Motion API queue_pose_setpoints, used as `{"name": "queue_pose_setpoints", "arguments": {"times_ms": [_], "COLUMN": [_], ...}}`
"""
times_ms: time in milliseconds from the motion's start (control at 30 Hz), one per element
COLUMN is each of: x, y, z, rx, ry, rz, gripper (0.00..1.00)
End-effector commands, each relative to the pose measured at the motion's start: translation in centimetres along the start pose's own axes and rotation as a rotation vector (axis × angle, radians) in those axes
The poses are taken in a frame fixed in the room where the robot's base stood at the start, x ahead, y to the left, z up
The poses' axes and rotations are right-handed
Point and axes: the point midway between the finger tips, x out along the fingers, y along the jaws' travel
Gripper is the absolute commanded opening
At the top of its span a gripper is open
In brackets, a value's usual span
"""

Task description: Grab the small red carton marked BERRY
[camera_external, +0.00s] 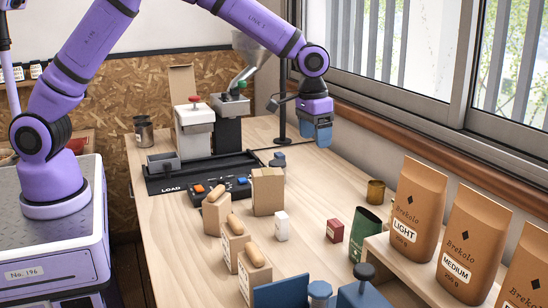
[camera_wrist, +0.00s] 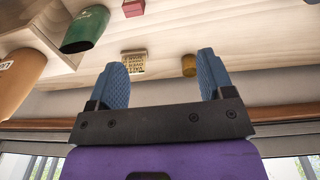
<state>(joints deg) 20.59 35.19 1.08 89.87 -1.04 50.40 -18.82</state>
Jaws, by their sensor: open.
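The small red carton (camera_external: 334,231) stands on the wooden table, between a white carton and a dark green bag. Its print is too small to read. It also shows in the wrist view as a red block (camera_wrist: 133,8) at the top edge, partly cut off by the frame. My gripper (camera_external: 320,142) is raised above the far right part of the table, well beyond the red carton and apart from it. In the wrist view its blue fingers (camera_wrist: 162,70) are spread, with nothing held between them.
The green bag (camera_external: 366,233) and a brass cylinder (camera_external: 376,191) stand right of the carton. A white carton (camera_external: 282,226) is left of it. Large brown bags (camera_external: 417,210) fill the right shelf. A tan lettered block (camera_wrist: 133,63) shows in the wrist view. The window wall bounds the right.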

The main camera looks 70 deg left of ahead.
Motion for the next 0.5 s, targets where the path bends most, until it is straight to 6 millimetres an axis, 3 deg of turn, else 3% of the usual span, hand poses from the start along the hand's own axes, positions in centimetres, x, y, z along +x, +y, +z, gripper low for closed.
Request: {"name": "queue_pose_setpoints", "arguments": {"times_ms": [33, 200, 333, 500], "x": [2.3, 8.3, 11.5, 13.4], "y": [1.1, 4.1, 5.6, 6.4], "z": [-0.6, -1.8, -2.1, -2.2], "rx": [0.003, 0.005, 0.004, 0.004], "ry": [-0.016, -0.048, -0.065, -0.073], "rz": [-0.005, -0.018, -0.025, -0.029], "gripper": [0.74, 0.74, 0.74, 0.74]}}
